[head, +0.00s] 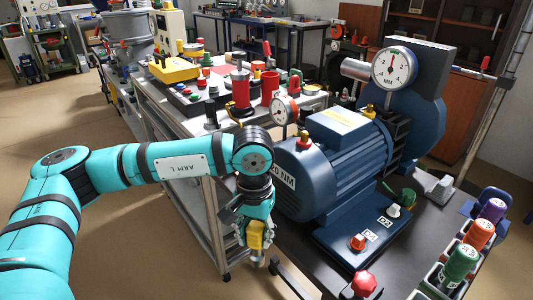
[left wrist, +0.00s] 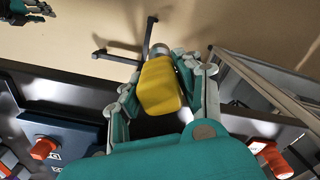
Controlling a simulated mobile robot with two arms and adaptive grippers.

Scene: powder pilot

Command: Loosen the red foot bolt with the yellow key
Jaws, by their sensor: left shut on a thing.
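My left gripper (head: 255,232) is shut on the yellow key (head: 256,236), over the near left side of the bench. In the left wrist view the key's yellow handle (left wrist: 158,85) sits between the fingers, with a grey metal end beyond it. The red foot bolt (head: 357,241) stands on the blue motor foot, to the right of the key and apart from it. A red bolt (left wrist: 43,147) on a blue plate shows at lower left in the left wrist view. A teal and dark hand (left wrist: 32,10), apparently my right gripper, is partly cut off at the top left there.
The blue motor (head: 325,160) with dial gauges stands just right of my left gripper. A white bolt (head: 393,210) is behind the red one. A red star knob (head: 363,283) is at the front. Coloured bottles, including a green one (head: 461,262), line the right edge. A cluttered cart stands behind.

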